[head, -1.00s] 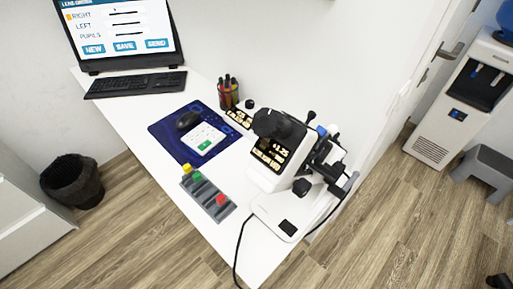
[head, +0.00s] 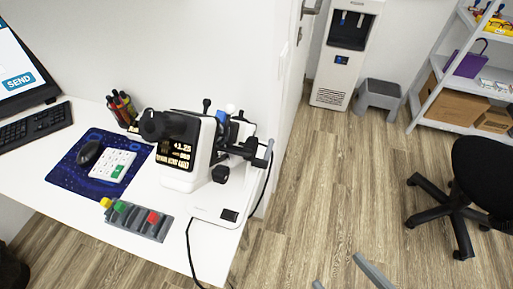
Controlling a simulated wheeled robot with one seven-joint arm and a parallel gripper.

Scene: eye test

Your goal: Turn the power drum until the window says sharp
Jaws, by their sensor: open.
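The white and black lens device (head: 187,152) stands at the right end of the white desk. Its dark window (head: 175,154) shows a number that looks like 1.25, with small lines below that I cannot read. A large black round part (head: 163,126) sits at its upper left, and a black knob (head: 220,174) is low on its right side. I cannot tell which one is the power drum. My gripper (head: 336,270) shows as two grey fingers at the bottom edge, apart and empty, over the floor to the right of the desk, not touching the device.
A grey block with yellow, green and red pieces (head: 138,219) lies in front of the device. A cable (head: 188,245) hangs over the desk's front edge. A black chair (head: 470,190) and grey stool (head: 378,95) stand right. Floor between is clear.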

